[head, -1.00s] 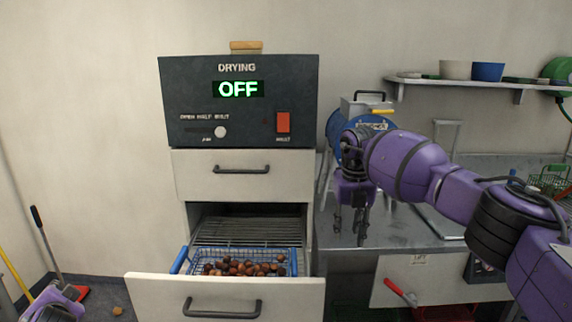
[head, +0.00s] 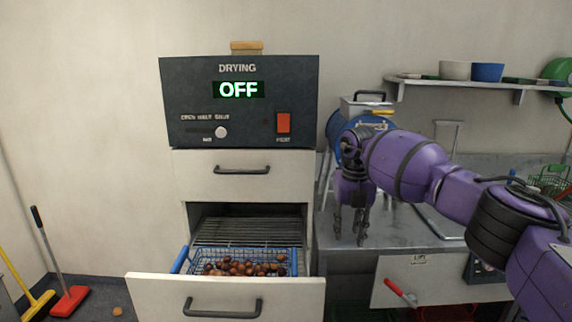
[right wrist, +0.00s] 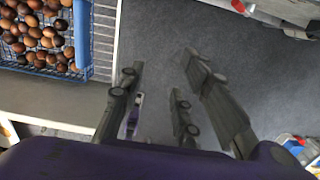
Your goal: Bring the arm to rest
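My right arm comes in from the right in the head view. Its gripper (head: 349,226) hangs pointing down in front of the steel counter, to the right of the open drawer. In the right wrist view its fingers (right wrist: 180,105) are spread apart with only grey floor between them, so it is open and empty. My left gripper is not in the head view now.
The drying cabinet (head: 240,130) reads OFF. Its lower drawer (head: 150,292) is pulled out and holds a blue wire basket (head: 180,260) of chestnuts (head: 240,267). A steel counter (head: 400,228) stands right.

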